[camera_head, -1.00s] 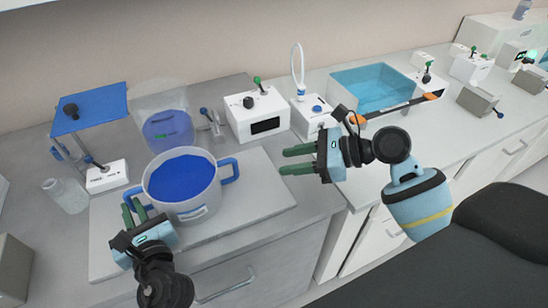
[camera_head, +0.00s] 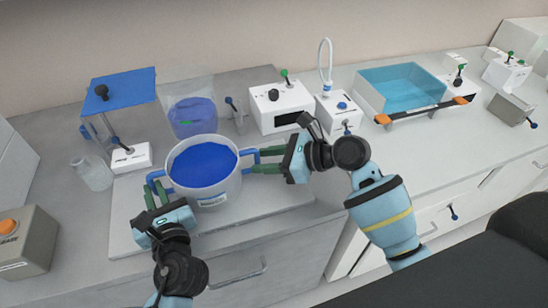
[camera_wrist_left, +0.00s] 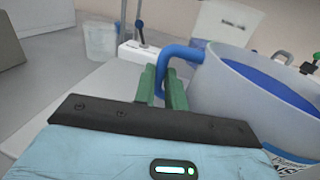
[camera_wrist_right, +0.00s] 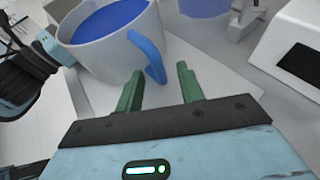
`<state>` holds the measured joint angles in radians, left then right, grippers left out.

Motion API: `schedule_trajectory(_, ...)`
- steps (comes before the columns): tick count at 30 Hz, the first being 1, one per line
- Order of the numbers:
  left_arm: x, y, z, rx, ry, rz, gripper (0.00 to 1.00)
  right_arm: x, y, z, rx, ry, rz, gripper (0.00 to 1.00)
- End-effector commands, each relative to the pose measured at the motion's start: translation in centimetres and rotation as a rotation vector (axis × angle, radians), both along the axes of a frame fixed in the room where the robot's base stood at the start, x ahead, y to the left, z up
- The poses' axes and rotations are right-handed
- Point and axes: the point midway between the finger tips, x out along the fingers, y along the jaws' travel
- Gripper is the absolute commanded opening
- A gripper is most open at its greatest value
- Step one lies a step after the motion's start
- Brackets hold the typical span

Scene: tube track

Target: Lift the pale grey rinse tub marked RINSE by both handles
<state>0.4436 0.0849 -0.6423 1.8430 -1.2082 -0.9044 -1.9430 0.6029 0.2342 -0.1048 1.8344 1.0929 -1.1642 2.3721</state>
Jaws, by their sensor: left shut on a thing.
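The pale grey rinse tub (camera_head: 228,188) holds blue liquid and has a blue handle on each side. Part of its printed label shows in the left wrist view. It appears upright over the light board; I cannot tell if it touches the board. My left gripper (camera_head: 156,190) is shut on the left handle (camera_wrist_left: 180,54), and its green fingers (camera_wrist_left: 161,84) clasp the handle's lower part. My right gripper (camera_head: 260,161) is at the right handle (camera_wrist_right: 147,54). In the right wrist view its fingers (camera_wrist_right: 158,84) are apart, with the handle's end between and just ahead of their tips.
The light board (camera_head: 140,215) lies under the tub.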

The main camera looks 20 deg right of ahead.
Motion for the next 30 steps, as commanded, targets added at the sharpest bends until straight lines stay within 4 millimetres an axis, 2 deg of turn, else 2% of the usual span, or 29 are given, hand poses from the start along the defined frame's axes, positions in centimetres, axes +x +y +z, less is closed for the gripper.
schedule_trajectory(7, 0.00, 0.00, -0.03, 0.000, 0.001, 0.000, 0.00, 0.02, 0.03, -0.02, 0.000, 0.000, 0.000, 0.37)
schedule_trajectory(15, 0.00, 0.00, -0.03, 0.000, 0.001, 0.000, 0.00, 0.00, 0.00, -0.02, 0.000, 0.000, 0.000, 0.01)
schedule_trajectory(30, 0.01, 0.01, -0.03, 0.000, 0.001, 0.000, 0.00, -0.02, -0.01, -0.04, -0.001, 0.001, 0.000, 0.00)
